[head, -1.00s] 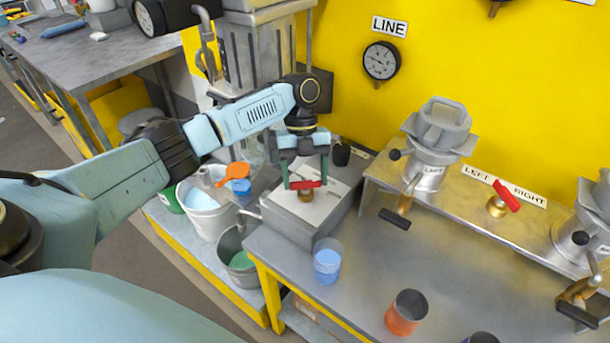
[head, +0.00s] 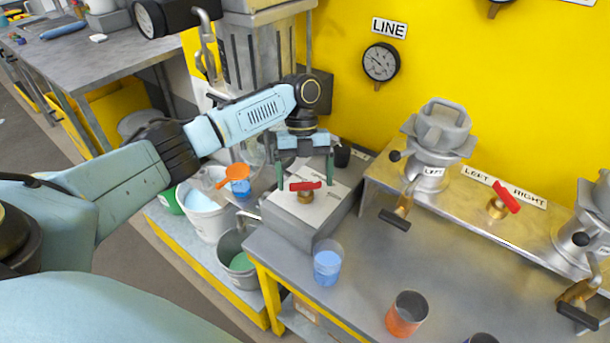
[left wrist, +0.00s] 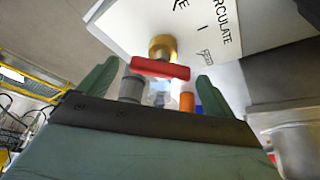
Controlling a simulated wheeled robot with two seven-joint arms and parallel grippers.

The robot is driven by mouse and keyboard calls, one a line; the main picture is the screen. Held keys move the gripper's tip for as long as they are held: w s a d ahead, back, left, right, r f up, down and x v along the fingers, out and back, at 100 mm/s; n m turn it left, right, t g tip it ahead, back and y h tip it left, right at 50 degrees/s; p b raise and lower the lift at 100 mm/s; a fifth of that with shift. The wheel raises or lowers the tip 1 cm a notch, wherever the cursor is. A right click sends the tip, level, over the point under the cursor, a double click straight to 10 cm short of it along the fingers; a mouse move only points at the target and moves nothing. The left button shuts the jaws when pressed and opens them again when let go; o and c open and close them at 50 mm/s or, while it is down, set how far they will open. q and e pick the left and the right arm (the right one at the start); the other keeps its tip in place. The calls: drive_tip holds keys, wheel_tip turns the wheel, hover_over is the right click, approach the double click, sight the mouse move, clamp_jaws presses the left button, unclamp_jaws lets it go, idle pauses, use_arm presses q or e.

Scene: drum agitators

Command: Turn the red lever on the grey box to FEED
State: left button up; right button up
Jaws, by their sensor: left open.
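The red lever (head: 306,186) sits on a brass stem on the pale top plate of the grey box (head: 283,222). It lies nearly crosswise in the head view. My left gripper (head: 305,178) is open above the box, with one green finger to each side of the lever and a gap at both ends. In the left wrist view, the lever (left wrist: 160,68) shows between the spread fingers (left wrist: 156,76). The plate (left wrist: 220,32) carries lettering ending in "CULATE" and a small label I cannot read surely. My right gripper is not in view.
A beaker of blue liquid (head: 327,263) stands close in front of the box. An orange-filled cup (head: 406,314) stands nearer on the bench. A second red lever (head: 507,197) lies between LEFT and RIGHT labels. A white bucket (head: 206,222) is left of the box.

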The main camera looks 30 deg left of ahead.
use_arm(q)
drive_tip(key=v, duration=0.7)
drive_tip(key=shift+r, duration=0.2)
drive_tip(key=shift+w, duration=0.15)
idle(2.0)
